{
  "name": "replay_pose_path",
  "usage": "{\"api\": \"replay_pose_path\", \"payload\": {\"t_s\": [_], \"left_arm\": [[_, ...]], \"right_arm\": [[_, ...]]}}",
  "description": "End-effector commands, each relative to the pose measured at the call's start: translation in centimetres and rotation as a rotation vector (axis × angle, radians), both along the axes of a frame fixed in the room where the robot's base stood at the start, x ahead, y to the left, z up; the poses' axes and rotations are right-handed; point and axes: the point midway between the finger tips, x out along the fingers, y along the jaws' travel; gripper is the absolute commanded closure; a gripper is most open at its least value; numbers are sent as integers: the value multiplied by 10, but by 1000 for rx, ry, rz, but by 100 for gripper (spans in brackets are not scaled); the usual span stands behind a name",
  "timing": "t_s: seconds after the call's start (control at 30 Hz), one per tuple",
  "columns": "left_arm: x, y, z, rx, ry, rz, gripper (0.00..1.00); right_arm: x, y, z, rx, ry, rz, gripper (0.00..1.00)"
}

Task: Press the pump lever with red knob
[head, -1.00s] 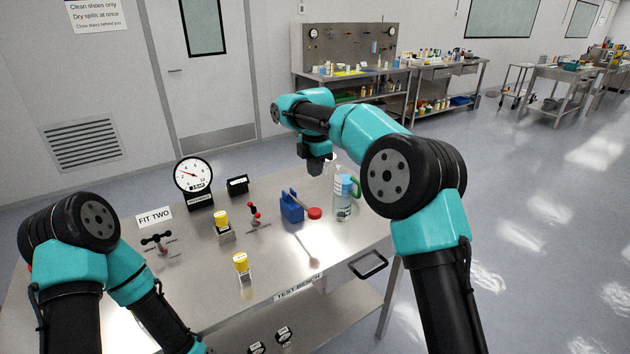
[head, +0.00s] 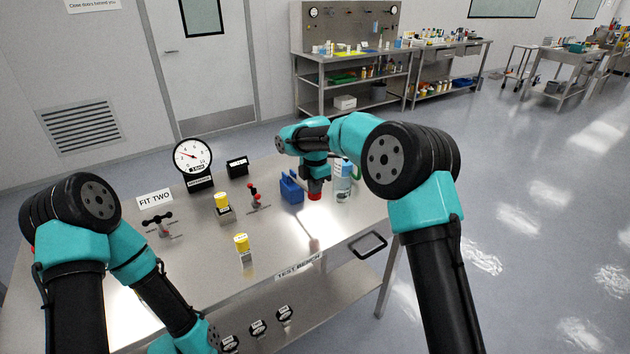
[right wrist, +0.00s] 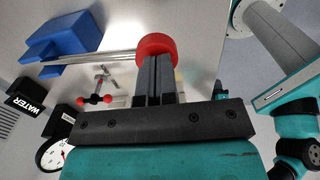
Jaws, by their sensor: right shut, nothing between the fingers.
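The blue pump body (head: 291,190) stands on the bench, with the red knob (head: 315,197) to its right. In the right wrist view the silver lever rod (right wrist: 95,57) runs from the blue body (right wrist: 62,30) to the red knob (right wrist: 155,44). My right gripper (head: 315,187) points down from above the knob. Its fingers (right wrist: 154,68) are shut and empty, with their tips at the knob. They look touching or very nearly so. My left gripper is out of view; only its arm shows at lower left.
A labelled bottle (head: 342,186) stands close right of the knob. A pressure gauge (head: 193,160), yellow-capped parts (head: 222,202) and red-handled valve (head: 254,196) stand to the left. The front of the bench (head: 290,250) is mostly clear.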

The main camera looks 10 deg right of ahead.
Motion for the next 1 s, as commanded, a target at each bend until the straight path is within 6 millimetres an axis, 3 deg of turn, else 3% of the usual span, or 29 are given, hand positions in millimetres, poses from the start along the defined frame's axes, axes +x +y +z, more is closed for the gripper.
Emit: {"api": "replay_pose_path", "payload": {"t_s": [0.33,0.63,1.0], "left_arm": [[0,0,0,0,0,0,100],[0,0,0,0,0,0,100],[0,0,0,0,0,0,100]], "right_arm": [[-1,-1,-4,0,0,0,100],[-10,-5,-50,0,3,1,100],[-12,-6,-60,-3,12,0,100]]}}
